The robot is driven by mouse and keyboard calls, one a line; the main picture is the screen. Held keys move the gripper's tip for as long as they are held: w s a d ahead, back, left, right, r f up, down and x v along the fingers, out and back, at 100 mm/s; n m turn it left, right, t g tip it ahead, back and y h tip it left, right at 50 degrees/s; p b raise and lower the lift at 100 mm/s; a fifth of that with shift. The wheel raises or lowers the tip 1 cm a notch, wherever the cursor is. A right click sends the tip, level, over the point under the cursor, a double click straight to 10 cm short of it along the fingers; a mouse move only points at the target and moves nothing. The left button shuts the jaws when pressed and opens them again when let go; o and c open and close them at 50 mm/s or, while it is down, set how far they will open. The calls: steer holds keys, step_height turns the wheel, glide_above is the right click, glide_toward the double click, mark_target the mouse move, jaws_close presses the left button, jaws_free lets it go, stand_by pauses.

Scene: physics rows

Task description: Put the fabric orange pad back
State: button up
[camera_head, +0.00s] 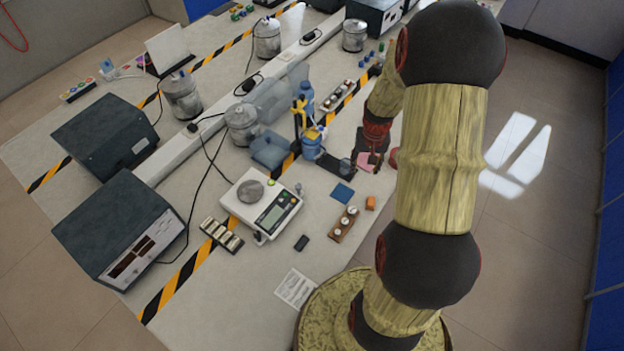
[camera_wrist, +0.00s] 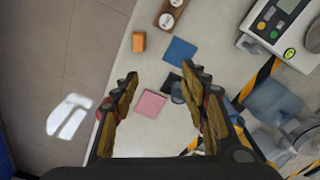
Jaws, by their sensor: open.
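A small orange piece (camera_head: 370,203) lies on the bench near its right edge; it also shows in the wrist view (camera_wrist: 139,41) at the upper left, beyond my fingertips. It looks block-like, and I cannot tell whether it is fabric. A flat blue pad (camera_head: 342,193) lies beside it, also in the wrist view (camera_wrist: 180,52). A flat pink pad (camera_wrist: 150,103) lies on the bench below my gripper (camera_wrist: 160,76), seen between the fingers. My gripper is open and empty; in the head view my arm partly hides that area.
A wooden strip with round white parts (camera_head: 344,223) lies near the orange piece. A scale (camera_head: 262,205) stands to the left. A blue bottle (camera_head: 311,144) and a dark plate (camera_head: 333,168) are close to my gripper. The bench edge is near on the right.

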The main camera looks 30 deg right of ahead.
steer(key=w+a+r+n+t, duration=0.1)
steer(key=w+a+r+n, duration=0.1)
steer(key=a+r, duration=0.9)
steer(key=s+a+r+n+t, duration=0.2)
steer(key=s+a+r, duration=0.5)
steer(key=a+r, duration=0.2)
steer(key=s+a+r+n+t, duration=0.2)
steer(key=s+a+r+n, duration=0.1)
steer(key=s+a+r, duration=0.4)
step_height(320, 180, up, 3)
steer(key=shift+a+f+n, duration=0.1)
steer(key=shift+a+n, duration=0.2)
steer(key=shift+a, duration=0.85)
steer(key=shift+s, duration=0.2)
